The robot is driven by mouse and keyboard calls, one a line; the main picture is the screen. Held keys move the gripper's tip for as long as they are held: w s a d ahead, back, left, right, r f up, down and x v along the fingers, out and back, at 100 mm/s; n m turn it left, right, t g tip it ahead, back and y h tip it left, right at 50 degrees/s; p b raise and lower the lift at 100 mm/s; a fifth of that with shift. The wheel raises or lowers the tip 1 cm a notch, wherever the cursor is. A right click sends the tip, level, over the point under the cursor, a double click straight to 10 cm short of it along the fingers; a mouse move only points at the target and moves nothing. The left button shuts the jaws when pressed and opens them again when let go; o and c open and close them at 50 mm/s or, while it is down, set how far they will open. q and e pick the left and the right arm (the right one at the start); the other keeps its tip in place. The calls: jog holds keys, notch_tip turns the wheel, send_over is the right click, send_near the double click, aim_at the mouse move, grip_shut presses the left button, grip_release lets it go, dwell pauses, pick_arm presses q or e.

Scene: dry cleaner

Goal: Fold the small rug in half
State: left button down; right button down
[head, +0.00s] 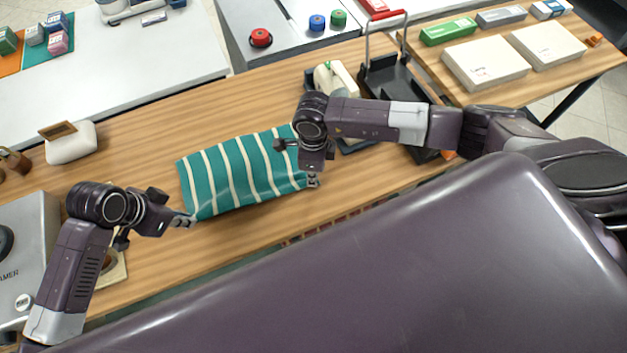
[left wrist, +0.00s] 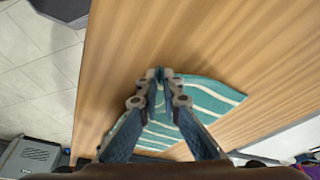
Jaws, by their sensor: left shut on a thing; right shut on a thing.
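The small rug (head: 238,176), teal with cream stripes, lies on the wooden table (head: 140,246). My left gripper (head: 188,221) is shut on the rug's near left corner. The left wrist view also shows the rug (left wrist: 215,94), with the left gripper (left wrist: 160,76) closed on its edge. My right gripper (head: 313,182) is at the rug's near right corner and shut on it. The rug's far right part is partly hidden behind my right arm. I cannot tell how many layers the rug has.
A white dispenser (head: 70,143) stands to the left, and a grey machine (head: 22,240) is at the near left. Bare table lies left of the rug.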

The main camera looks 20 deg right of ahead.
pick_arm(q)
jog(key=shift+a, duration=0.1)
pick_arm(e)
jog(key=shift+d, duration=0.25)
pick_arm(q)
jog(key=shift+w, duration=0.1)
pick_arm(e)
notch_tip(320, 180, up, 4)
jog(key=shift+w+r, duration=0.1)
jog(key=shift+r, duration=0.35)
